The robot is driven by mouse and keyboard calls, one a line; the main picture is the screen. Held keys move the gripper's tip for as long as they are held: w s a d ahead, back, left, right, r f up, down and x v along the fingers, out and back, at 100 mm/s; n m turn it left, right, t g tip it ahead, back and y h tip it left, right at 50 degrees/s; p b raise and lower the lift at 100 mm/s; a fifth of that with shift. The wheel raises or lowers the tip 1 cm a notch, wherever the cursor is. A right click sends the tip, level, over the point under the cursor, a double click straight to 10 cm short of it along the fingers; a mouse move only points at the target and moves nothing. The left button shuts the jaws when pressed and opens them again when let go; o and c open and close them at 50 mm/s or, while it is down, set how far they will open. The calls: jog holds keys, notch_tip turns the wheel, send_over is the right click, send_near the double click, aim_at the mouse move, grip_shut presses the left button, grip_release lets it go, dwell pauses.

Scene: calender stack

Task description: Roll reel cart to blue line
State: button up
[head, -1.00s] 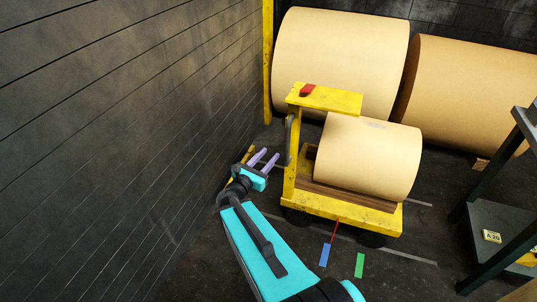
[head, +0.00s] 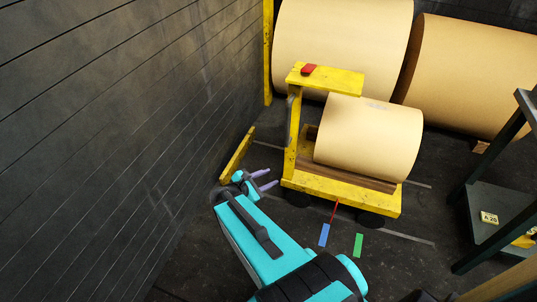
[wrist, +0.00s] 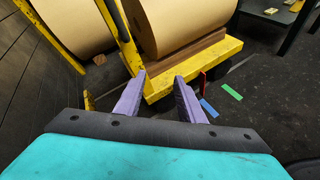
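The yellow reel cart (head: 345,192) stands on the dark floor with a tan paper reel (head: 368,138) on its wooden bed. It also shows in the wrist view (wrist: 215,67). A grey handle (head: 291,118) is on its left post. A red pointer (head: 334,212) hangs at its front edge. The blue line (head: 324,235) lies on the floor just in front of the pointer, and also shows in the wrist view (wrist: 208,107). My gripper (head: 274,179) is low at the cart's left end, below the handle. In the wrist view its purple fingers (wrist: 160,76) are apart with nothing between them.
A green line (head: 358,245) lies right of the blue one. Large reels (head: 343,45) stand behind the cart. A dark wall (head: 120,120) with a yellow bar (head: 237,154) at its foot is on the left. A dark shelf (head: 492,210) stands right. Floor between cart and shelf is clear.

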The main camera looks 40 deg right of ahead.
jog(key=s+a+f+m+g+y, duration=0.25)
jog(key=s+a+f+m, duration=0.2)
jog(key=a+f, duration=0.35)
jog(key=s+a+f+m+g+y, duration=0.1)
jog(key=s+a+f+m+y, duration=0.25)
jog(key=s+a+f, duration=0.3)
jog(key=s+a+f+m+g+y, duration=0.1)
jog(key=s+a+f+m+y, duration=0.2)
jog(key=a, duration=0.5)
jog(key=s+a+f+m+g+y, duration=0.2)
jog(key=s+a+f+m+y, duration=0.1)
jog(key=a, duration=0.6)
jog(key=s+f+y, duration=0.1)
jog(key=s, duration=0.1)
jog(key=shift+s+a, duration=0.3)
jog(key=shift+s, duration=0.1)
jog(key=shift+c, duration=0.6)
